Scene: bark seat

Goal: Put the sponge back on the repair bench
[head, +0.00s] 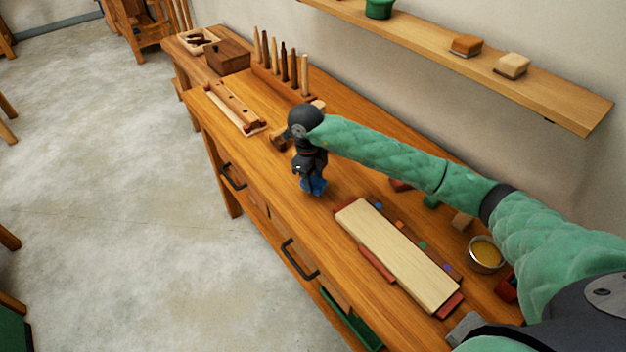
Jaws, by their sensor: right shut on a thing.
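The repair bench (262,168) is a long wooden table with drawers, running along the wall. My right arm reaches across it from the lower right. My right gripper (312,180) points down over the middle of the bench, near the front edge. It is shut on a small blue thing, which I take to be the sponge (315,187). The gripper hides most of the sponge, and I cannot tell whether it touches the bench top.
A pale board (395,255) lies right of the gripper, with a metal bowl (485,254) beyond. A tool rack (283,82), a slotted wooden block (236,105) and a dark box (228,57) stand further left. A wall shelf (560,95) hangs behind.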

